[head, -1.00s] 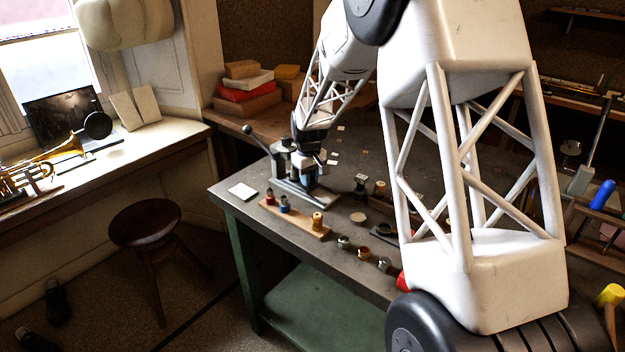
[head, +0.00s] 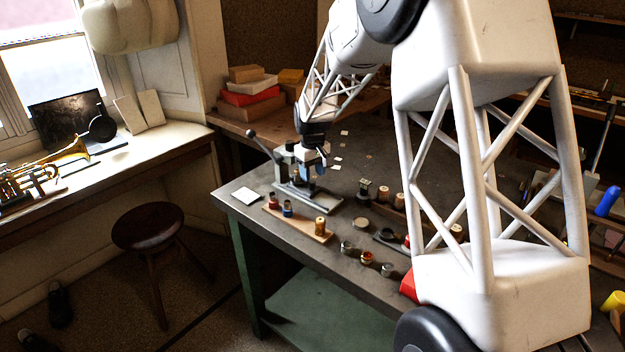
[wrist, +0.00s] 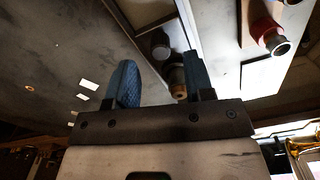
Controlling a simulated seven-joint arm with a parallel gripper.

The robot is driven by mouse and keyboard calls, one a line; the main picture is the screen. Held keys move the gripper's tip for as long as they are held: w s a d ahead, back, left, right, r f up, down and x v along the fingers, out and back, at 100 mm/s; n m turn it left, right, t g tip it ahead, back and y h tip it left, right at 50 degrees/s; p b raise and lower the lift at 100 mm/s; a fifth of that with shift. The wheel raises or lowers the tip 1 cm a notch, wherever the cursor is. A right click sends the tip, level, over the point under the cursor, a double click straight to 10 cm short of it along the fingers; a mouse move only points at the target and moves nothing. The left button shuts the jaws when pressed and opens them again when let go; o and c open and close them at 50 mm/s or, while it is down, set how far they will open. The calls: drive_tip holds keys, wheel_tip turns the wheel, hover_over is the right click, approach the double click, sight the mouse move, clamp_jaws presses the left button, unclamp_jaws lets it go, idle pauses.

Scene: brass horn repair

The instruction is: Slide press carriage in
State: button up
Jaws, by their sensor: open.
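The press (head: 281,158) stands at the far left of the dark workbench, with a grey base (head: 318,197) and a lever with a round knob sticking up to the left. Its carriage is hard to tell apart from the frame. My gripper (head: 314,168) is open and points down at the press, partly hiding it. In the wrist view its two blue fingers (wrist: 160,84) stand apart. A small dark cylinder with a brass-coloured end (wrist: 179,84) shows between them, close to the right finger; I cannot tell whether they touch.
A wooden strip (head: 296,222) with several small coloured parts lies in front of the press. A white card (head: 245,196) lies at the bench's left corner. Loose rings and cylinders lie to the right. A stool (head: 148,226) stands left of the bench.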

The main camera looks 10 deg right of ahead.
drive_tip(key=shift+r, duration=1.9)
drive_tip(key=shift+s, duration=0.1)
drive_tip(key=c, duration=0.4)
drive_tip(key=shift+s+d+f+y, duration=0.25)
drive_tip(key=shift+s+y, duration=0.05)
drive_tip(key=c, duration=0.5)
drive_tip(key=s+d+m+y, duration=0.1)
drive_tip(key=s+d+f+m+y, duration=0.1)
drive_tip(key=m+y, duration=0.1)
drive_tip(key=s+f+m+y, duration=0.1)
drive_tip(key=s+y, duration=0.1)
drive_tip(key=shift+d+f+m, duration=0.15)
drive_tip(key=shift+d+m, duration=0.15)
drive_tip(key=shift+d, duration=0.1)
drive_tip(key=shift+s+d+m+y, duration=0.2)
drive_tip(key=shift+d+m+y, duration=0.1)
drive_tip(key=shift+m+y, duration=0.1)
drive_tip(key=shift+s+d+m+t+y, duration=0.15)
drive_tip(key=shift+d+m+t+y, duration=0.25)
drive_tip(key=shift+t+y, duration=0.1)
drive_tip(key=shift+s+d+r+m+t+y, duration=0.15)
drive_tip(key=shift+d+m+t+y, duration=0.6)
drive_tip(key=shift+d+m+t, duration=0.65)
drive_tip(key=shift+s+d+r+m+t+y, duration=0.15)
drive_tip(key=shift+d+m+t+y, duration=0.6)
drive_tip(key=shift+d+m+t, duration=0.6)
